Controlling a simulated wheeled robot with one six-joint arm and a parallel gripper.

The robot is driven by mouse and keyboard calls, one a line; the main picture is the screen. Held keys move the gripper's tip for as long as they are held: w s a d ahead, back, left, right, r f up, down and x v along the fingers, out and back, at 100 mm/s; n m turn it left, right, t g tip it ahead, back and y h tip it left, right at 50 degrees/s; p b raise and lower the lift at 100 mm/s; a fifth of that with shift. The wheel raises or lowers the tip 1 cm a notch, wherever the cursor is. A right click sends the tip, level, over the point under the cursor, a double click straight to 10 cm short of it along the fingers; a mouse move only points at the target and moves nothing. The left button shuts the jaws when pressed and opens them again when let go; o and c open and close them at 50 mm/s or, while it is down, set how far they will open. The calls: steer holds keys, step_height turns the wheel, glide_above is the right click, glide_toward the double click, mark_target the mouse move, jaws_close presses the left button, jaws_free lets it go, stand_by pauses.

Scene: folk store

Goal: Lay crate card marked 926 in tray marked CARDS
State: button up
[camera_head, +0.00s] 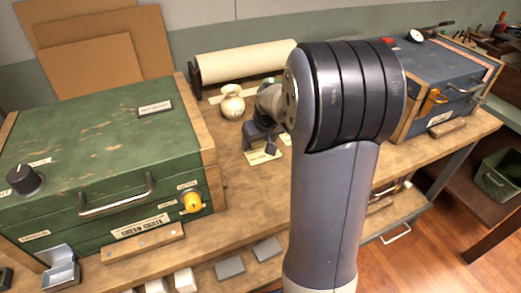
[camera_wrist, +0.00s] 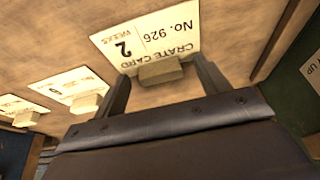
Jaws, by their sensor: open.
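The crate card marked 926 (camera_wrist: 150,38) lies flat on the wooden bench top and reads upside down in the wrist view. A small tan block (camera_wrist: 161,72) sits at its near edge. My gripper (camera_wrist: 162,82) is open, with one finger on each side of this block and the jaws apart from it. In the head view my gripper (camera_head: 261,148) points down at a pale card (camera_head: 262,158) on the bench, partly hidden by the fingers. I cannot make out a tray marked CARDS in either view.
Two more cards with tan blocks, a nearer one (camera_wrist: 70,88) and a farther one (camera_wrist: 20,108), lie left in the wrist view. A green chest (camera_head: 100,160), a cream vase (camera_head: 232,102), a paper roll (camera_head: 245,65) and a blue chest (camera_head: 440,80) surround the gripper.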

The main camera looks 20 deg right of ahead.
steer(key=shift+c, duration=0.4)
steer(key=c, duration=1)
